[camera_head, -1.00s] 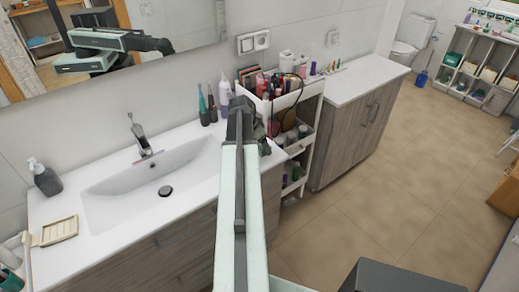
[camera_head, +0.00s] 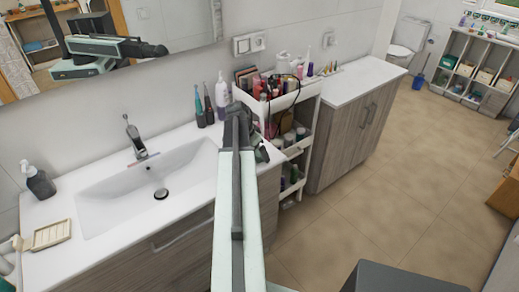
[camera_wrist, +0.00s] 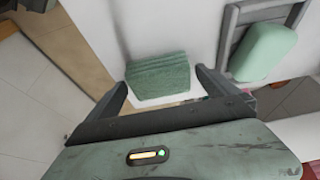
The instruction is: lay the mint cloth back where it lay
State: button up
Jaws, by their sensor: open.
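A folded green cloth (camera_wrist: 160,75), which I take to be the mint cloth, lies on a white surface in the wrist view. Its layered folds show between the two fingers of my gripper (camera_wrist: 160,80). The fingers are spread apart, one on each side of it, with gaps visible; whether they touch it is unclear. In the head view my gripper (camera_head: 241,112) is at the near left side of the white cart (camera_head: 297,100), mostly hidden behind my own arm. I cannot make out the cloth clearly there.
The cart's top holds several bottles and a dark looped cord. The sink (camera_head: 150,185) is to the left, with a pump bottle (camera_head: 38,180) and soap dish (camera_head: 50,235). A white-topped cabinet (camera_head: 350,85) stands to the right. Floor (camera_head: 370,210) in front is clear.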

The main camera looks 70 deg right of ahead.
jog(key=p+v, duration=1)
jog(key=v, duration=0.2)
jog(key=shift+p, duration=0.35)
jog(key=w+a+f+n+t+y, duration=0.15)
jog(key=w+a+n, duration=0.95)
jog(key=w+a, duration=1.55)
jog(key=w+a+n+y, duration=0.2)
jog(key=a+n, duration=1.1)
jog(key=a, duration=2.2)
jog(key=shift+a+n+t, duration=0.3)
jog(key=shift+a+t, duration=0.05)
jog(key=shift+a, duration=0.05)
